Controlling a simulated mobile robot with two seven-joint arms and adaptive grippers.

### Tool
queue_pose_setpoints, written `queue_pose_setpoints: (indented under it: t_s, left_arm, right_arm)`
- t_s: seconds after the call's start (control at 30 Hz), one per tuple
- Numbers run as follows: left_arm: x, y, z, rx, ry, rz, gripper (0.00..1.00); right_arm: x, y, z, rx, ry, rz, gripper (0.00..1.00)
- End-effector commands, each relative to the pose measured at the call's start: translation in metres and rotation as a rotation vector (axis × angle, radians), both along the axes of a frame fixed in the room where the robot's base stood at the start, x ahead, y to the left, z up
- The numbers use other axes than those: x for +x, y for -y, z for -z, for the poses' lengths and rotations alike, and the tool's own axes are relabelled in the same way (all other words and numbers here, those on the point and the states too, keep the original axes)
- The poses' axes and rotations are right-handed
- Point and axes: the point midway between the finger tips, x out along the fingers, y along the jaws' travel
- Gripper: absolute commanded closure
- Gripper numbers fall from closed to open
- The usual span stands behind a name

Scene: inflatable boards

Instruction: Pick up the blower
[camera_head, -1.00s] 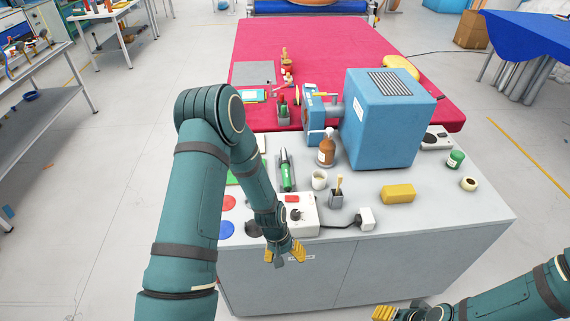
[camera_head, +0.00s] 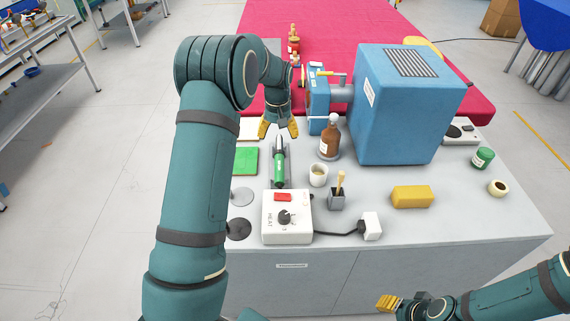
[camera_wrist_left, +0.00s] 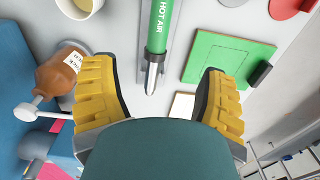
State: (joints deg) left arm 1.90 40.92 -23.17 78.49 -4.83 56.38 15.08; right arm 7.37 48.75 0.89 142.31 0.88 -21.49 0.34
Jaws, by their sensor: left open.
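The blower, a green hot-air tool with a metal nozzle (camera_head: 279,170), lies on the grey worktop, its nozzle toward the back. In the left wrist view its green body (camera_wrist_left: 159,28) reads "HOT AIR" and its nozzle points into the gap between my fingers. My left gripper (camera_head: 279,130) is open and empty, with its yellow fingers over the area near the nozzle tip. It also shows in the left wrist view (camera_wrist_left: 160,95), one finger to each side of the blower's line, apart from it. My right gripper (camera_head: 389,303) is low at the right, its jaw gap unclear.
A brown bottle (camera_head: 330,138) and a white cup (camera_head: 318,175) stand close right of the blower. A white heat control box (camera_head: 287,218) sits in front of it, a green board (camera_head: 245,161) to its left. A big blue machine (camera_head: 405,115) fills the back right.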

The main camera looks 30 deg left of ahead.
Motion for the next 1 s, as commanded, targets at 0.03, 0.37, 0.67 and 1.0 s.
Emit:
queue_pose_setpoints:
  t_s: [0.03,0.37,0.67,1.0]
  left_arm:
    - [0.000,0.000,0.005,0.000,0.000,0.000,0.27]
    - [0.000,0.000,0.056,-0.001,-0.003,0.001,0.27]
    - [0.001,0.000,0.087,-0.001,0.001,0.001,0.27]
    - [0.008,-0.003,0.128,-0.001,-0.002,0.001,0.27]
  right_arm:
    - [0.000,0.000,0.004,0.000,0.001,0.000,0.53]
    - [-0.001,-0.001,0.007,0.000,-0.002,-0.003,0.53]
    - [-0.002,-0.001,0.009,0.001,-0.004,-0.005,0.53]
    - [-0.003,-0.001,0.012,0.001,-0.006,-0.007,0.53]
